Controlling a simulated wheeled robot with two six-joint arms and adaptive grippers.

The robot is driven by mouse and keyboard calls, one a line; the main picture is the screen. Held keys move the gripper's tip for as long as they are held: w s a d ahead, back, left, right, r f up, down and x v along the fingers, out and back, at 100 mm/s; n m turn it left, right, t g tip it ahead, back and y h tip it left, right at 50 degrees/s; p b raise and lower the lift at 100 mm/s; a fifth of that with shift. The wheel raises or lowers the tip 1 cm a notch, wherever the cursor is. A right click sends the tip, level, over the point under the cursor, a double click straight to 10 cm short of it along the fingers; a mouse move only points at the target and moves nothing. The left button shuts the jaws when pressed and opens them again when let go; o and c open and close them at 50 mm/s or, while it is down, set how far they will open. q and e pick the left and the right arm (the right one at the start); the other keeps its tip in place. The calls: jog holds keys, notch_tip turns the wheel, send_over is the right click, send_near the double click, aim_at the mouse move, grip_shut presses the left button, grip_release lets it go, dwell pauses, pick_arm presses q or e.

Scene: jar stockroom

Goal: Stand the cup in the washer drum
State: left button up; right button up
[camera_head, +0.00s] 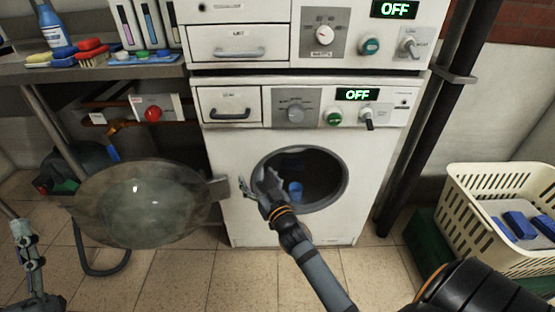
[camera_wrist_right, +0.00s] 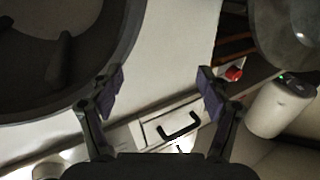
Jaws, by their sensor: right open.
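A small blue cup (camera_head: 295,189) stands in the dark drum (camera_head: 322,176) of the lower washer, seen through the round opening. It looks upright, and its lower part is hard to make out. My right gripper (camera_head: 257,184) is open and empty at the left edge of the opening, left of the cup and apart from it. In the right wrist view, the open fingers (camera_wrist_right: 160,92) have nothing between them. The drum opening (camera_wrist_right: 60,55) fills the upper left there, and the cup does not show. My left gripper (camera_head: 22,232) is at the far left, small and unclear.
The round glass door (camera_head: 140,203) stands swung open to the left of the washer (camera_head: 230,150). A cream basket (camera_head: 480,215) with blue items is at the right, beyond a dark pole (camera_head: 428,115). A shelf with bottles and brushes is at the upper left.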

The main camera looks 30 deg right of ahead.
jog(key=s+a+r+n+t+y, duration=0.1)
jog(key=s+r+t, duration=0.3)
jog(key=s+r, duration=0.3)
jog(key=s+a+r+n+t+y, duration=0.2)
jog(key=s+r+t, duration=0.2)
jog(key=s+r, duration=0.4)
notch_tip(320, 180, up, 6)
jog(key=shift+s+r, duration=0.25)
